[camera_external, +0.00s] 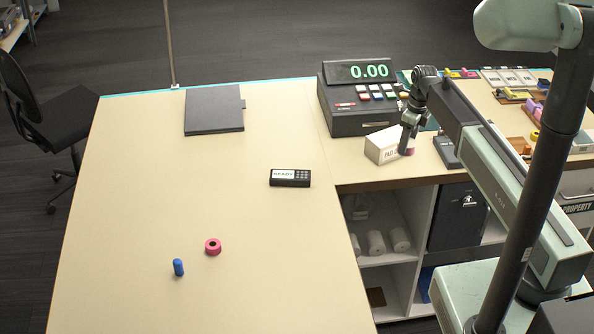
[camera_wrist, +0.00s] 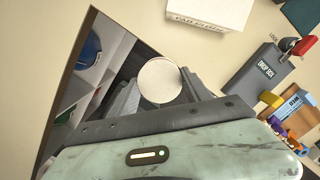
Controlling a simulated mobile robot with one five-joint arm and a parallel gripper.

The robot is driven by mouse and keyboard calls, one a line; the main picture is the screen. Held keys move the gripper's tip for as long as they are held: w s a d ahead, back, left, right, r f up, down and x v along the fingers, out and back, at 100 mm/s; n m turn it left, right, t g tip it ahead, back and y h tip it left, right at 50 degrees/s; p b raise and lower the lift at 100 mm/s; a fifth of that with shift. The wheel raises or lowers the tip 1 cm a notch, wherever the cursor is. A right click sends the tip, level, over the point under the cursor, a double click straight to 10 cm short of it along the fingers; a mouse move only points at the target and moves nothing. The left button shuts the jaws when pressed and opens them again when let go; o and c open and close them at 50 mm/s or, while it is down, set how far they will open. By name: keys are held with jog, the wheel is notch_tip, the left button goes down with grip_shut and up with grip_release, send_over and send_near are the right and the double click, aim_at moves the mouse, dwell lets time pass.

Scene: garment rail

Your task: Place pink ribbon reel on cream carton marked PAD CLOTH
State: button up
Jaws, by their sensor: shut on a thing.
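The cream carton marked PAD CLOTH (camera_external: 380,148) stands near the counter's front edge, its lettering partly hidden by my gripper. It also shows at the top edge of the wrist view (camera_wrist: 198,10). My gripper (camera_external: 407,152) points down at the carton's right front side. It is shut on the pink ribbon reel (camera_external: 411,152), which shows only as a bit of pink by the fingertips. In the wrist view the reel's pale round face (camera_wrist: 160,81) sits between the fingers, apart from the carton. Its height above the counter is hard to tell.
A pink ring-shaped roll (camera_external: 213,247) and a blue cylinder (camera_external: 178,267) lie on the left counter. A cash register (camera_external: 352,118) stands behind the carton. Open shelving (camera_external: 415,210) lies below the edge.

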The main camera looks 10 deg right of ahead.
jog(key=shift+d+r, duration=0.1)
jog(key=shift+d, duration=0.45)
jog(key=b, duration=0.2)
send_over(389, 136)
jog(key=shift+d+f, duration=0.2)
jog(key=shift+f, duration=0.55)
notch_tip(389, 136, down, 4)
jog(key=b, duration=0.3)
jog(key=shift+r, duration=0.25)
jog(key=shift+f, duration=0.25)
jog(key=o, duration=1.4)
jog(key=shift+r, duration=0.1)
jog(key=shift+c, duration=0.2)
